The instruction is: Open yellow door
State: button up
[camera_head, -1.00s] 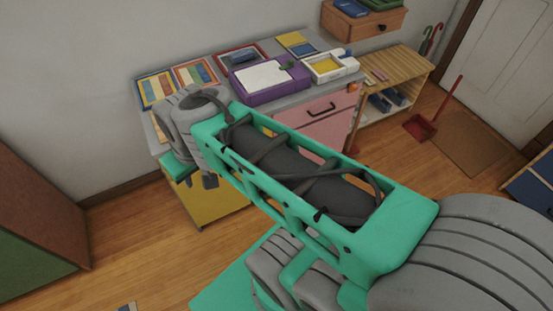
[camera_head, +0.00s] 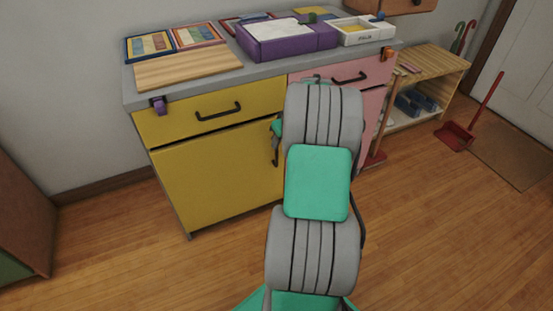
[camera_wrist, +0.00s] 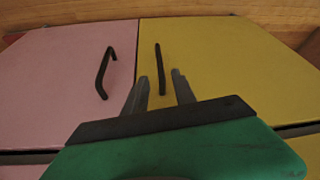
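The yellow door (camera_head: 215,180) is the lower left front of the cabinet, under a yellow drawer, and looks flush and closed. Its dark vertical handle (camera_head: 275,150) is near its right edge, partly hidden by my arm. In the wrist view the yellow door (camera_wrist: 220,75) is on the right, with its dark handle (camera_wrist: 158,60) near the seam with the pink door. My gripper (camera_wrist: 160,77) is open, pointing at the door. The handle appears between its two fingers in the picture; the remaining depth and any contact cannot be told. The gripper is mostly hidden behind my arm in the head view.
The pink door (camera_wrist: 65,80) with its own dark handle (camera_wrist: 104,75) adjoins the yellow door. The yellow drawer (camera_head: 215,112) is above. A wooden board (camera_head: 188,68) and a purple box (camera_head: 285,40) lie on top. The wooden floor (camera_head: 120,240) before the yellow door is clear.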

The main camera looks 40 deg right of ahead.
jog(key=b, duration=0.2)
send_over(276, 165)
jog(key=f, duration=0.5)
jog(key=shift+w+d+f, duration=0.15)
jog(key=shift+d+f, duration=0.15)
jog(key=shift+f, duration=0.1)
jog(key=shift+c, duration=0.3)
grip_shut()
jog(key=shift+a, duration=0.1)
